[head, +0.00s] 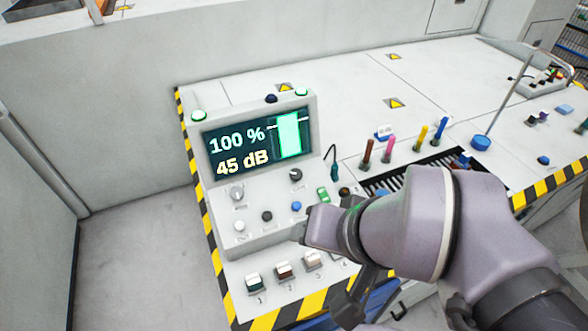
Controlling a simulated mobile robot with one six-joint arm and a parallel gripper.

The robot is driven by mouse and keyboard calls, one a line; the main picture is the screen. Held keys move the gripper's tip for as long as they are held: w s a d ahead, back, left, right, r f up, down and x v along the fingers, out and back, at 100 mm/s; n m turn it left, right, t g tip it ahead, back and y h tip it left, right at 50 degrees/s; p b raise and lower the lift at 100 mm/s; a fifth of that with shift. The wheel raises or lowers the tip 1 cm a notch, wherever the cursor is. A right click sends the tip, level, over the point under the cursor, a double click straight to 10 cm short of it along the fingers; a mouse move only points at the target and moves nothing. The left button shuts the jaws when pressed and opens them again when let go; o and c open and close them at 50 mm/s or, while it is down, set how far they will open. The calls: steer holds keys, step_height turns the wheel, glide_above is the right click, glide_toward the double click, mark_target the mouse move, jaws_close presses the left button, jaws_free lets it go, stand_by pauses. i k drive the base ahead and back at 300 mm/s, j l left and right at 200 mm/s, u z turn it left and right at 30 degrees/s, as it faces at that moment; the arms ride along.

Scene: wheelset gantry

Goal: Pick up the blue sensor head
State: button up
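Several coloured upright sticks stand in a row on the bench, and the one at the right end is a blue stick (440,131). A blue round piece (481,142) with a thin rod stands to its right. Smaller blue pieces lie further right, one blue piece (543,160) near the striped edge. I cannot tell which of these is the blue sensor head. My gripper (350,308) is at the lower middle, by the bench's front edge, well left of and nearer than the blue stick. My arm hides part of it, and its fingers are too dark to read.
A grey console (255,165) reads 100 % and 45 dB. In front of it are several numbered blocks, one block (253,282) marked 1. A dark slotted grate (400,178) lies before the sticks. Yellow-black stripes (210,245) edge the bench. The back bench top is mostly clear.

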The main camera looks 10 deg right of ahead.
mark_target(465, 157)
steer(key=z, duration=1.55)
